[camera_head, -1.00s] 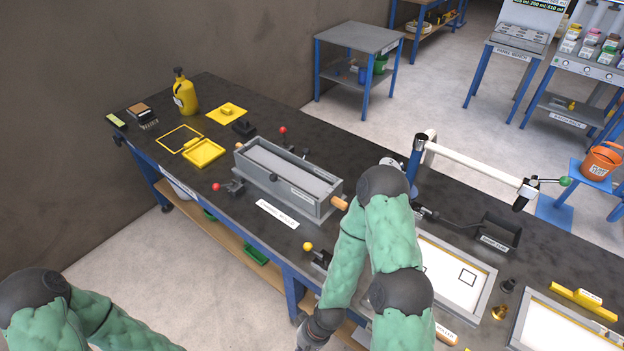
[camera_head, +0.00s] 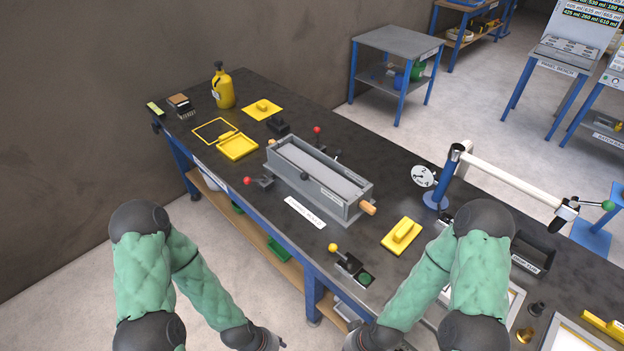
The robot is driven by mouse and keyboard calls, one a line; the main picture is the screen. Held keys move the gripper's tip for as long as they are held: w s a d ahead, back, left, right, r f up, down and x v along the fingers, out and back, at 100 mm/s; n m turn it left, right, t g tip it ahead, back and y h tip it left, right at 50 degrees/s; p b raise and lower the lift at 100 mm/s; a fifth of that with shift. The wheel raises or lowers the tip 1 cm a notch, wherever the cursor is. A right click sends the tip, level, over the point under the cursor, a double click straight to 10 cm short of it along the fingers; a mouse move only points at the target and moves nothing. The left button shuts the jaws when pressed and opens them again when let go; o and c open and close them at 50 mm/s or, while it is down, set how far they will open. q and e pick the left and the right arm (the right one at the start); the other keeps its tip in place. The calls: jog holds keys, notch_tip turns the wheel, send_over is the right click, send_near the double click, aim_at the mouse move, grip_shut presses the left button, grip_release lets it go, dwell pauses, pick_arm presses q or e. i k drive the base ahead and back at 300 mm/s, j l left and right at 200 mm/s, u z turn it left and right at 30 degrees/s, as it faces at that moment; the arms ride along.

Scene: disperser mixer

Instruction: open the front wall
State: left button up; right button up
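The long grey trough-like box (camera_head: 318,178) stands on the dark bench, its inside grey. Its front wall (camera_head: 302,183) is the long side facing me; it stands upright along the box, with a dark knob (camera_head: 304,176) near its middle. A red-knobbed lever clamp (camera_head: 259,182) sits just in front of it, apart from my arms. My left gripper (camera_head: 268,341) is at the bottom edge, in front of the bench and largely cut off. My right gripper (camera_head: 352,343) is also at the bottom edge, mostly hidden. Neither touches the box; their fingers cannot be made out.
A white label strip (camera_head: 305,212) lies before the box. A yellow-knobbed lever with a green button (camera_head: 350,266) stands at the bench's front edge. A yellow float (camera_head: 401,235) and a dial gauge (camera_head: 423,176) are to the right. Yellow frames and a bottle (camera_head: 222,87) are at left.

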aim_at(326, 198)
jog(key=i+j+u, duration=0.1)
jog(key=i+j, duration=0.3)
jog(key=j, duration=0.2)
jog(key=i+j+u, duration=0.15)
jog(key=i+j, duration=0.3)
jog(key=l, duration=0.6)
